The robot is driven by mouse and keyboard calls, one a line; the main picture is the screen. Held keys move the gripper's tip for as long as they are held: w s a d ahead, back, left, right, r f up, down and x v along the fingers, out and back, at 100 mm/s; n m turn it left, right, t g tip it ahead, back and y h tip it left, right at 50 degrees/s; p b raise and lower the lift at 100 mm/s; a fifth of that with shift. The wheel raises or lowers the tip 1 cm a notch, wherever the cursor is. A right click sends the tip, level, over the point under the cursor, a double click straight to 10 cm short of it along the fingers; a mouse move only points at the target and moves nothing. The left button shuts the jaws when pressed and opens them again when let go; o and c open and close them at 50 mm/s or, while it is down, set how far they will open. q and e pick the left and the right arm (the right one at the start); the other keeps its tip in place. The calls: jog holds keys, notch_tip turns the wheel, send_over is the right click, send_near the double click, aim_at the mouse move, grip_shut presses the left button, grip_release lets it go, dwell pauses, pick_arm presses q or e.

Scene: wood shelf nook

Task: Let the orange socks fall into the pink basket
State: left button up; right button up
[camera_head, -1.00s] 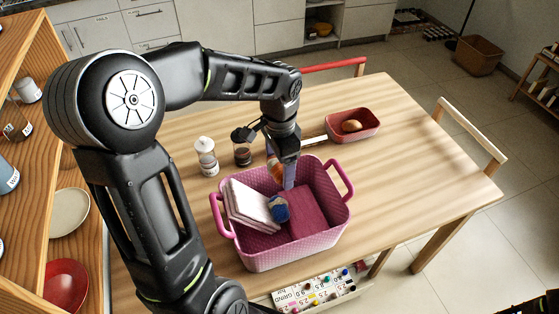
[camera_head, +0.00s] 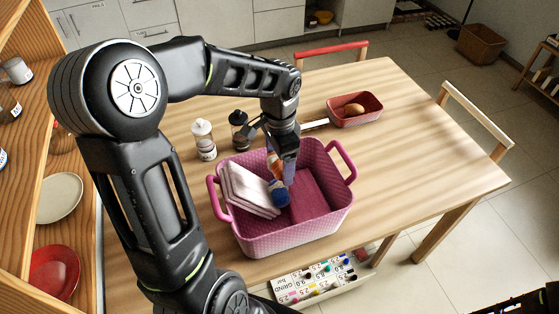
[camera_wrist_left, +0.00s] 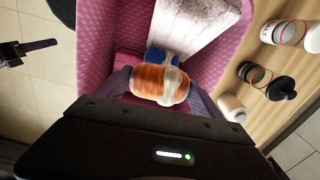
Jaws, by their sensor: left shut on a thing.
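The pink basket (camera_head: 300,232) stands on the wooden table with its handles up. My left gripper (camera_head: 288,176) points down inside the basket's outline and is shut on the orange socks (camera_head: 273,163), a rolled orange and whitish bundle. The socks (camera_wrist_left: 160,83) show clearly in the left wrist view, in front of the gripper body, over the basket's contents. The gripper hides part of them in the head view. A dark piece at the lower right corner of the head view may be my right arm; its jaws cannot be made out.
In the basket lie a pale folded cloth (camera_head: 247,190), a blue bundle (camera_head: 279,194) and a dark pink folded cloth (camera_head: 312,197). Behind it stand a white-capped jar (camera_head: 204,140) and a dark jar (camera_head: 239,130). A red dish (camera_head: 355,110) holds a brown item. The table's right side is clear.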

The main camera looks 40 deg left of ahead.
pick_arm(q)
jog(key=o, duration=1.4)
notch_tip(320, 180, up, 8)
jog(key=shift+f+b, duration=0.1)
jog(key=shift+b, duration=0.35)
